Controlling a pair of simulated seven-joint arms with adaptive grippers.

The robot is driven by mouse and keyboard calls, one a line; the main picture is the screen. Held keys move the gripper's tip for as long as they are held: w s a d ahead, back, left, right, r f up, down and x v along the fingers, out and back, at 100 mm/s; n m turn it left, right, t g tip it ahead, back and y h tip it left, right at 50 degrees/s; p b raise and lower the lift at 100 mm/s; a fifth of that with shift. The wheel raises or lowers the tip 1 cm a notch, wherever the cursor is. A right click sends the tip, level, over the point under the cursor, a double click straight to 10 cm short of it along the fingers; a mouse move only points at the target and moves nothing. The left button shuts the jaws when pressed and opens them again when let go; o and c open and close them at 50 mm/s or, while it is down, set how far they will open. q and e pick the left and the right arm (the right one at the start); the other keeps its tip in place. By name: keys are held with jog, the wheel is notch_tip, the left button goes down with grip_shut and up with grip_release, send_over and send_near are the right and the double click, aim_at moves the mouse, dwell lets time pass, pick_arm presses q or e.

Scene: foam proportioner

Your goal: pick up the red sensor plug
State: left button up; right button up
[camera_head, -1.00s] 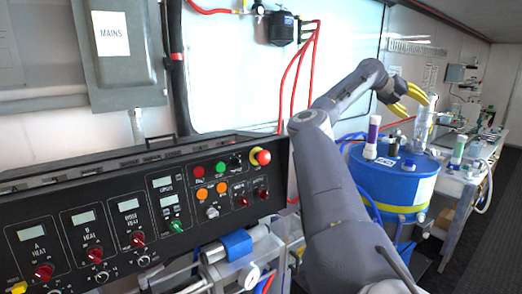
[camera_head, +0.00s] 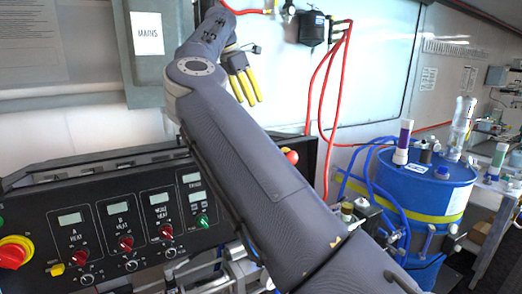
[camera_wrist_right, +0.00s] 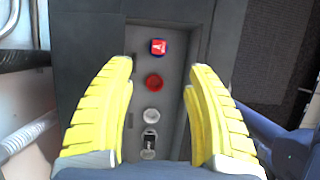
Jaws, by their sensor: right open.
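My right gripper (camera_head: 254,99) is in the upper middle of the head view, above the black console, with its yellow fingers pointing down. In the right wrist view its two fingers (camera_wrist_right: 160,66) are spread wide with nothing between them. Beyond them is a dark recessed panel with a column of fittings. A red square piece with a white mark and blue edge (camera_wrist_right: 158,47) is at the top, and a red round fitting (camera_wrist_right: 154,82) is below it. I cannot tell which, if either, is the red sensor plug. My left gripper is not in view.
The black console (camera_head: 70,257) with displays and knobs fills the lower left. A grey MAINS box (camera_head: 158,65) hangs on the wall above. Red hoses (camera_head: 310,95) run down the wall. A blue drum (camera_head: 420,190) with fittings on top stands at right, beside a bench.

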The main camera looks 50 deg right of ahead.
jog(key=x, duration=0.5)
jog(key=a+x, duration=0.1)
jog(key=x, duration=1)
jog(key=shift+w+a+f, duration=0.15)
jog(key=shift+w+f, duration=0.1)
jog(key=shift+f, duration=0.35)
jog(key=shift+o, duration=0.3)
grip_shut()
